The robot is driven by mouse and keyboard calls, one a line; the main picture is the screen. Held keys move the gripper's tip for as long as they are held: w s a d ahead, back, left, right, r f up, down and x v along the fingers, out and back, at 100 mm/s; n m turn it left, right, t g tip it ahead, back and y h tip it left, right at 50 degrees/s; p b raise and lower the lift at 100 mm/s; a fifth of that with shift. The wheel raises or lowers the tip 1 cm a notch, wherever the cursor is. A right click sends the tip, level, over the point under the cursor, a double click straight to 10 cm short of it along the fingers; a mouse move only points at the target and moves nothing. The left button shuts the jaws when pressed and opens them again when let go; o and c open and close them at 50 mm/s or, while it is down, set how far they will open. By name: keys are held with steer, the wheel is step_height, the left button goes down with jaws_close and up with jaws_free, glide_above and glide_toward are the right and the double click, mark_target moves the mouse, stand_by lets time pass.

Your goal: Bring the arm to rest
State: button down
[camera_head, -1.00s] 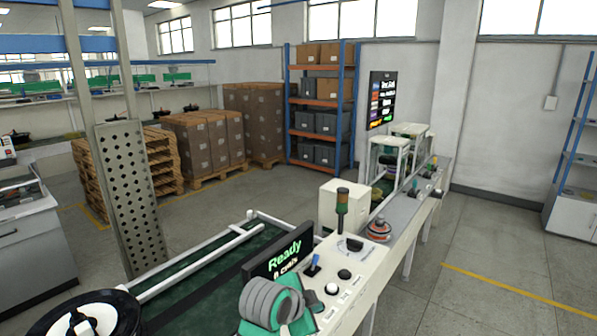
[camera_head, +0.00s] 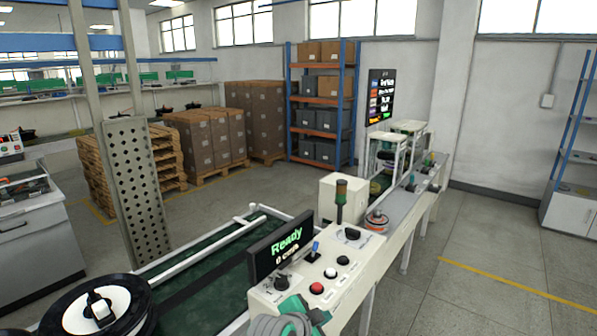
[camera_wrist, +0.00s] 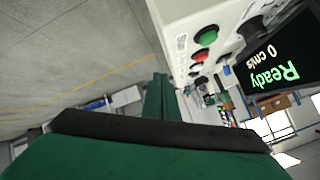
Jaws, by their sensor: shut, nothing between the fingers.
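My gripper (camera_wrist: 160,98) shows in the wrist view as a dark green body with a black band and narrow green fingers beyond it. The fingers are shut with nothing between them. They point past the side of a white control panel (camera_wrist: 180,42), apart from it as far as I can tell. In the head view only part of my green and grey arm shows at the bottom edge, in front of the panel (camera_head: 300,290). The rest of the arm is out of frame there.
A screen (camera_head: 280,248) reads "Ready" and "0 cm/s". The panel carries a red button (camera_head: 316,288) and other knobs. A green conveyor (camera_head: 215,265) runs beside it. A black and white wheel (camera_head: 75,318) lies at the lower left. The floor at right (camera_head: 480,285) is clear.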

steer(key=s+d+f+n+t+y, duration=0.1)
steer(key=s+d+f+n+t, duration=0.25)
steer(key=s+f+n, duration=0.8)
steer(key=s+a+f+t+y, duration=0.1)
steer(key=s+a+f, duration=0.15)
steer(key=s, duration=0.25)
steer(key=s+a+f+n+y, duration=0.1)
steer(key=s+f, duration=0.2)
steer(key=s, duration=0.2)
steer(key=s+a+f+t+y, duration=0.1)
steer(key=s+f, duration=0.2)
steer(key=s, duration=0.3)
steer(key=s+a+r+y, duration=0.1)
steer(key=s+a+r, duration=0.1)
steer(key=s, duration=0.7)
steer(key=s+a+r, duration=0.3)
steer(key=s+r, duration=0.1)
steer(key=s, duration=0.5)
steer(key=shift+s+a+r+n+t+y, duration=0.25)
steer(key=shift+s+r+n+t+y, duration=0.1)
steer(key=shift+r+t+y, duration=0.1)
